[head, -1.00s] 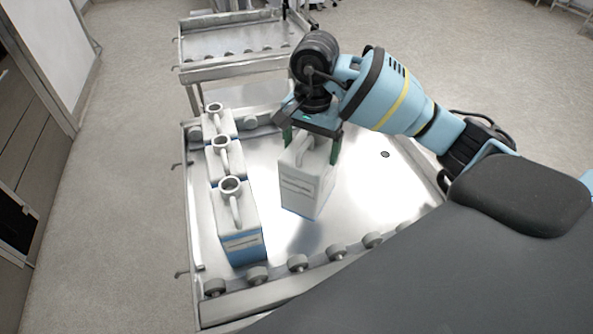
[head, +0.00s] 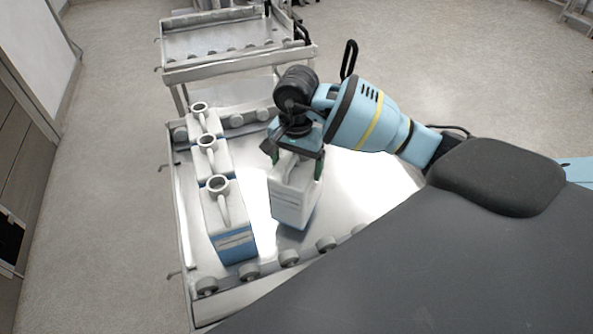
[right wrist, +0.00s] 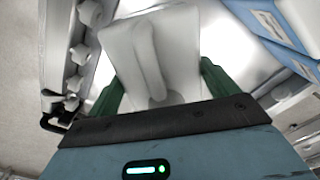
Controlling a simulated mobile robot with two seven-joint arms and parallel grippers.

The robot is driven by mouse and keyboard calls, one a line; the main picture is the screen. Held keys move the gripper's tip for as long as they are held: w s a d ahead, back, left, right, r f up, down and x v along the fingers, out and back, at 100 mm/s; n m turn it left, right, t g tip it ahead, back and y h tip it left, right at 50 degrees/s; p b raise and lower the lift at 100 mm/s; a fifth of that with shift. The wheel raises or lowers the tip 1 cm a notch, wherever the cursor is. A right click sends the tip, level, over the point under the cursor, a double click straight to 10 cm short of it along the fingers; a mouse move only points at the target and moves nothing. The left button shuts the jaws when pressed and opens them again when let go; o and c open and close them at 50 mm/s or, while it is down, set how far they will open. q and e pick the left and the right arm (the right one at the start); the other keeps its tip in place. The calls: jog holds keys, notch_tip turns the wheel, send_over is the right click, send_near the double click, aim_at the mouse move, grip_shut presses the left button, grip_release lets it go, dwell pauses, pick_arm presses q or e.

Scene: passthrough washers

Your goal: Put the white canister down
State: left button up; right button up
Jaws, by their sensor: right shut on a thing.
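The white canister (head: 293,198), with a blue base, is upright in my right gripper (head: 296,163). The gripper comes from above, and its green fingers are shut on the canister's upper part. In the right wrist view the canister (right wrist: 150,62) and its handle sit between the fingers (right wrist: 163,88). The canister is over the metal cart top, right of a row of similar canisters and apart from them. I cannot tell whether its base touches the surface. My left gripper is not in view.
Three white-and-blue canisters (head: 232,236), (head: 212,160), (head: 203,122) stand in a row along the left of the metal cart (head: 365,180). Rollers (head: 289,257) line its near and far edges. Bare surface lies right of the held canister. A second cart (head: 220,42) stands behind.

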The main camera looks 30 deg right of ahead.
jog(key=shift+f, duration=1.5)
jog(key=shift+f, duration=0.15)
jog(key=o, duration=1.4)
notch_tip(320, 180, up, 12)
jog(key=shift+r, duration=0.1)
